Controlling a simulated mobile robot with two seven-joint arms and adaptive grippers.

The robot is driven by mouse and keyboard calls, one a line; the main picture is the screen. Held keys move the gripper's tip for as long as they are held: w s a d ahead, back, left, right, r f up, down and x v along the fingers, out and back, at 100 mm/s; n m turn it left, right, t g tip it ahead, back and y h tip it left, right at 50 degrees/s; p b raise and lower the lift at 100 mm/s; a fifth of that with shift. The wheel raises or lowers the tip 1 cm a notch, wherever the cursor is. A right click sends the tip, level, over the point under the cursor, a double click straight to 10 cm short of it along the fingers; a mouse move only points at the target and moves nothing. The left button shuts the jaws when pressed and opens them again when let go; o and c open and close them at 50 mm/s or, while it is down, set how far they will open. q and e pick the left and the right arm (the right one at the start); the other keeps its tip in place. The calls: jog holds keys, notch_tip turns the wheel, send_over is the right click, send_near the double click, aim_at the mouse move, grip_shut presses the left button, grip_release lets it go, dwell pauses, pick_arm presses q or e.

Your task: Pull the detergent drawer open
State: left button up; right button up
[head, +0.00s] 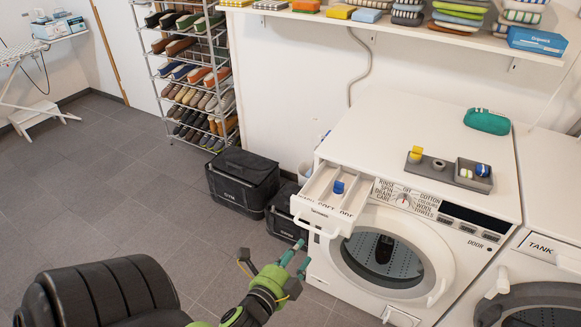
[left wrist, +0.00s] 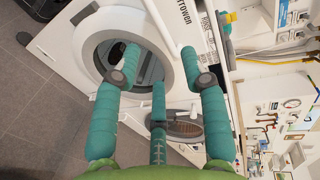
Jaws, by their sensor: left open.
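The detergent drawer (head: 322,203) is the white box at the upper left of the left washing machine (head: 400,150). It stands pulled out from the machine's front, with its inner compartments and a small blue piece (head: 338,187) visible. My left gripper (head: 288,258) is in front of the machine, below the drawer and apart from it in the head view. Its teal fingers are spread and empty. In the left wrist view my left gripper (left wrist: 160,65) is open with nothing between the fingers, and the round door (left wrist: 135,55) lies beyond them. My right gripper is not in view.
A second white machine (head: 549,244) stands at the right. Black bags (head: 243,176) sit on the floor left of the drawer, near a shoe rack (head: 191,75). A tray (head: 474,172) and a green pouch (head: 487,121) lie on the washer top.

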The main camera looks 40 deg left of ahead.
pick_arm(q)
jog(key=shift+v, duration=1.35)
jog(key=s+d+f+n+g+h, duration=0.1)
jog(key=s+d+f+n+g, duration=0.15)
jog(key=f, duration=0.75)
jog(key=s+d+f+n+g+h, duration=0.1)
jog(key=s+d+f+n+g, duration=0.2)
jog(key=f, duration=0.7)
jog(key=s+d+f+n+g+h, duration=0.2)
jog(key=s+d+f, duration=0.15)
jog(key=f, duration=0.55)
jog(key=s+a+f+n+g, duration=0.1)
jog(key=s+f+n+g, duration=0.1)
jog(key=s+f, duration=0.4)
jog(key=s+f+n+g, duration=0.3)
jog(key=s+f, duration=0.3)
jog(key=s, duration=0.7)
jog(key=shift+a+f+g, duration=0.35)
jog(key=shift+g, duration=0.5)
